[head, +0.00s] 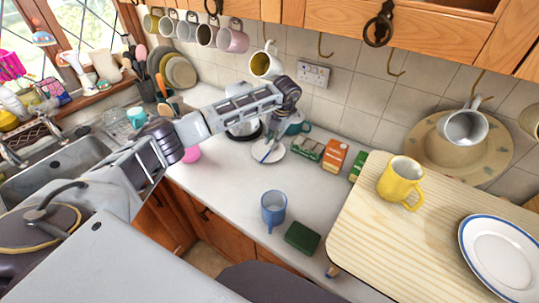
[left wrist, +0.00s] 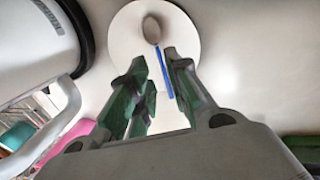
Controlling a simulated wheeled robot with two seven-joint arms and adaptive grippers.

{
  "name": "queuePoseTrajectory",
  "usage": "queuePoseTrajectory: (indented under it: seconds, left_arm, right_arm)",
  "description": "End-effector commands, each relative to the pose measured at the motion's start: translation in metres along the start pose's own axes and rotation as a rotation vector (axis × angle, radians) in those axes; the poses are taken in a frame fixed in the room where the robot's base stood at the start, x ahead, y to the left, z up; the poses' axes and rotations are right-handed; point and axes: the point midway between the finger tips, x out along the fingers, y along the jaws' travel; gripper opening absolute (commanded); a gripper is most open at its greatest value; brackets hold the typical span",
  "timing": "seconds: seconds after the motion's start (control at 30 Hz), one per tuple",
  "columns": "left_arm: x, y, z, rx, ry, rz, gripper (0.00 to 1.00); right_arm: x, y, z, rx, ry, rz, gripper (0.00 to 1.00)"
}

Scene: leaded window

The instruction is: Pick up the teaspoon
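The teaspoon has a grey oval bowl (left wrist: 152,28) and a blue handle (left wrist: 163,72). It lies on a round white saucer (left wrist: 186,32), which shows on the counter in the head view (head: 276,157). My left gripper (left wrist: 156,60) is open, pointing at the saucer. In the left wrist view its fingers appear on either side of the blue handle, with gaps beside it; whether they are level with the handle I cannot tell. In the head view the left gripper (head: 267,150) is over the saucer and hides most of the teaspoon. My right gripper is not in view.
Green and orange boxes (head: 334,157) stand right of the saucer, with a teal teapot (head: 298,126) behind. A blue mug (head: 273,208) and dark green box (head: 302,238) are nearer. A wooden board (head: 360,225) with a yellow mug (head: 401,180) is at right. The counter between is clear.

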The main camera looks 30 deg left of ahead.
Motion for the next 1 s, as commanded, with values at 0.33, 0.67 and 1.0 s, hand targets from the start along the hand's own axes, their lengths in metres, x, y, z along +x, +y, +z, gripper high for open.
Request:
queuePoseTrajectory:
  seconds: [0.33,0.67,1.0]
  left_arm:
    - [0.007,0.000,0.000,0.000,-0.001,0.000,0.19]
    - [0.012,0.000,0.000,0.000,0.000,0.000,0.19]
    - [0.041,0.001,-0.004,-0.001,0.001,0.000,0.19]
  right_arm:
    - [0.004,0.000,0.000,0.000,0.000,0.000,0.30]
    - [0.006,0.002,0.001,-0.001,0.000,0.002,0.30]
    - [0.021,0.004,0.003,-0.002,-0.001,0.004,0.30]
